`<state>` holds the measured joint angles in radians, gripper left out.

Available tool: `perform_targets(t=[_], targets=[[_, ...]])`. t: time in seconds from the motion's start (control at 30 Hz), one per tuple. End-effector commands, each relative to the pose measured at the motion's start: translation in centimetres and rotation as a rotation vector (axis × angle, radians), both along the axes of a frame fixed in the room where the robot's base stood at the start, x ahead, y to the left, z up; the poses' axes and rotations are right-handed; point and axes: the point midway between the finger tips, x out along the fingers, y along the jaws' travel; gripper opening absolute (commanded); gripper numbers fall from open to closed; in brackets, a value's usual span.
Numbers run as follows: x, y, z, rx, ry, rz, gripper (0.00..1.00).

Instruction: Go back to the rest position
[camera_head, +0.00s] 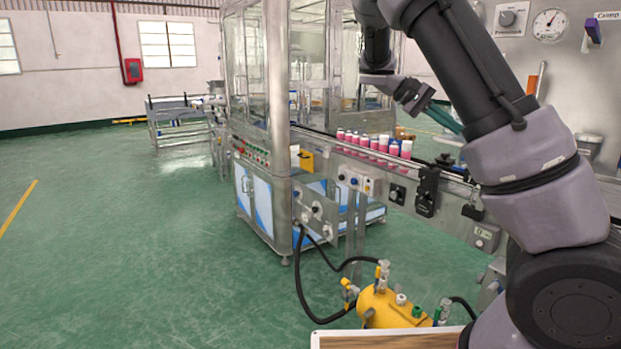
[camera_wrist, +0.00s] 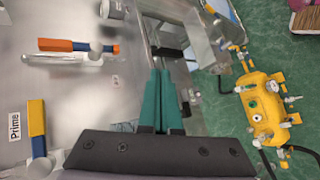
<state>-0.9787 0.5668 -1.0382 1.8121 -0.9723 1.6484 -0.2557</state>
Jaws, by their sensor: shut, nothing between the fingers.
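My gripper (camera_head: 460,127) shows in the head view in front of the machine panel, right of the conveyor's row of cans. It has teal fingers. In the wrist view my gripper (camera_wrist: 163,75) has its two teal fingers together, shut and with nothing held. It hangs above the edge of a steel surface (camera_wrist: 75,92), apart from the things around it. My arm fills the right side of the head view.
Pink cans with white caps (camera_head: 375,143) stand in a row on the conveyor (camera_head: 350,153). A glazed machine cabinet (camera_head: 265,150) stands left of it. A yellow tank (camera_head: 390,308) with hoses is on the floor. Handles (camera_wrist: 38,128) line the panel. Green floor (camera_head: 120,250) at left is clear.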

Motion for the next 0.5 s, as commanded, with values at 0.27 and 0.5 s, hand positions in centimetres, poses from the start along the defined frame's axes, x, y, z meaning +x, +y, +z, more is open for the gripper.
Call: perform_targets(t=[0.27, 0.5], targets=[[-5.5, -1.0, -4.0, 0.518, -0.125, -0.059, 0.00], [-10.1, 2.0, -2.2, 0.864, -0.352, -0.065, 0.00]])
